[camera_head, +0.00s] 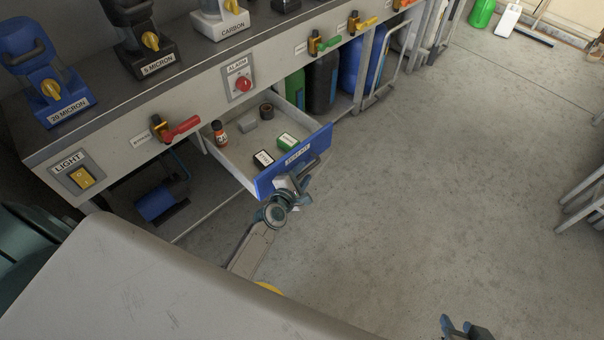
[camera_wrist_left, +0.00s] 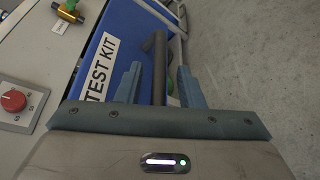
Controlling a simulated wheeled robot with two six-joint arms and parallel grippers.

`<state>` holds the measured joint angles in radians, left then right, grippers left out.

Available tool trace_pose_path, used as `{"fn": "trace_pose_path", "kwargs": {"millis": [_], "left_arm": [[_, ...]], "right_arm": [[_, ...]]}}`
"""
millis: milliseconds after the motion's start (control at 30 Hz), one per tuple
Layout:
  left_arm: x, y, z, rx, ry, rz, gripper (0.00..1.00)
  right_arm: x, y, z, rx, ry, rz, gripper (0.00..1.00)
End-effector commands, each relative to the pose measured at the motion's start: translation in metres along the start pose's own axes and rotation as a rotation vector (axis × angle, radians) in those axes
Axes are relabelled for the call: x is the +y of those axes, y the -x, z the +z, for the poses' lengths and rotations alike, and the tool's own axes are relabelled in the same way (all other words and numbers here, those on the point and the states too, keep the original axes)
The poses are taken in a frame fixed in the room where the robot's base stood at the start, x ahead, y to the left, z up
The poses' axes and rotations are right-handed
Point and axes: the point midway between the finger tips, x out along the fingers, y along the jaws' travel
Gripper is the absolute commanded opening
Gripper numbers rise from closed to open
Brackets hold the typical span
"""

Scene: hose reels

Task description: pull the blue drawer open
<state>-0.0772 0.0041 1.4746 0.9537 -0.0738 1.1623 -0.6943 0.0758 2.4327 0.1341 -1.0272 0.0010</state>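The blue-fronted drawer (camera_head: 268,186) is pulled well out from the grey bench in the head view. Its blue front, labelled TEST KIT, also shows in the left wrist view (camera_wrist_left: 128,30). A dark bar handle (camera_wrist_left: 160,65) stands out from that front. My left gripper (camera_head: 298,178) is at the handle. In the left wrist view its two blue fingers (camera_wrist_left: 160,90) stand either side of the handle, with a visible gap on each side. My right gripper (camera_head: 458,325) is at the bottom edge of the head view, fingers apart, empty and far from the drawer.
A red valve lever (camera_head: 182,129) and a red alarm knob (camera_head: 243,84) are on the bench front. The floor (camera_head: 430,180) to the right is clear.

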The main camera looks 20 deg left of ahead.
Motion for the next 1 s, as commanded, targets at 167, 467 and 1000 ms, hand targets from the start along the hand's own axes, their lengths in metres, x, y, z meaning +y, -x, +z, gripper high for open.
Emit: {"fn": "trace_pose_path", "kwargs": {"millis": [167,467,1000], "left_arm": [[0.001,0.000,0.000,0.000,0.000,0.001,0.34],[0.001,0.031,0.001,0.001,0.000,-0.001,0.34],[0.000,0.107,0.000,0.000,0.000,0.001,0.34]], "right_arm": [[0.000,0.000,0.000,0.000,0.000,0.000,0.36],[0.003,0.005,0.000,-0.039,0.013,0.012,0.36],[0.005,0.007,-0.001,-0.061,0.023,0.020,0.36]]}}
